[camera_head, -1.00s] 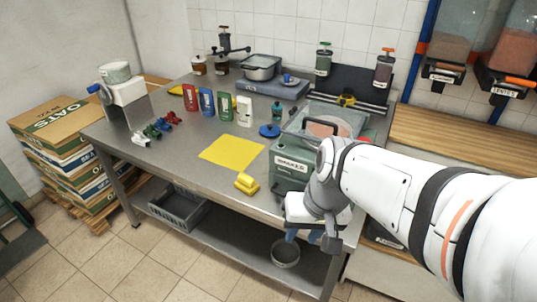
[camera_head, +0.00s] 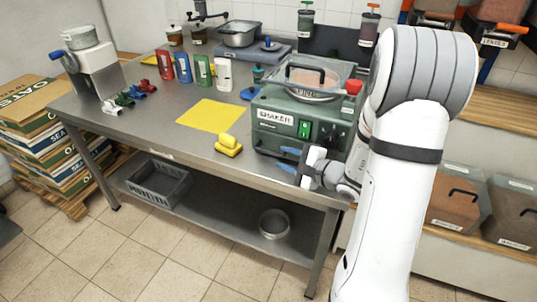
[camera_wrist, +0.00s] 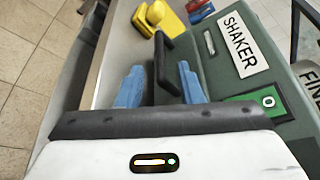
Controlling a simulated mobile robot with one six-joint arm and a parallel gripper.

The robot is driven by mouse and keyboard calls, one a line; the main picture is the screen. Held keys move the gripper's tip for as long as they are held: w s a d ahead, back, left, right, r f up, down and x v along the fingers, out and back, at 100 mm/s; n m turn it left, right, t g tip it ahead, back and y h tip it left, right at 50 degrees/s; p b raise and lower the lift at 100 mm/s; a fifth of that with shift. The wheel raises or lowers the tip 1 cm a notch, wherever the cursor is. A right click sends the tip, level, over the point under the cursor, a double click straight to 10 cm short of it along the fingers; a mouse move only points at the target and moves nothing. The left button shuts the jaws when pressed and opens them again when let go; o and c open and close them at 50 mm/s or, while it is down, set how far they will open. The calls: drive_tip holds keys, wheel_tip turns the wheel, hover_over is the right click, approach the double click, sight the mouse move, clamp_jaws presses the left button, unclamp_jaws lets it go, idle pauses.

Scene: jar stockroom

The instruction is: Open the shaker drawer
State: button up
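The shaker (camera_head: 283,119) is a dark green box with a white SHAKER label, standing at the right front of the steel table. In the wrist view its front (camera_wrist: 215,60) runs along the right. A black bar handle (camera_wrist: 163,58) stands out from that front and appears between the blue fingers of my gripper (camera_wrist: 160,84). The fingers are apart and I see no clear contact with the handle. In the head view my gripper (camera_head: 286,159) is low in front of the shaker, at the table's front edge. The drawer looks flush with the body; its outline is partly hidden.
A yellow block stack (camera_head: 228,145) sits left of the shaker, near a yellow sheet (camera_head: 209,114). A clear-lidded tray (camera_head: 305,78) tops the shaker. A grey crate (camera_head: 158,183) and a round pan (camera_head: 274,223) are on the lower shelf. The floor in front is free.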

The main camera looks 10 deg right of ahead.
sight(273, 153)
drive_tip(key=x, duration=0.7)
drive_tip(key=shift+w+a, duration=0.1)
drive_tip(key=shift+a, duration=0.05)
clamp_jaws()
drive_tip(key=shift+f, duration=0.1)
idle(0.3)
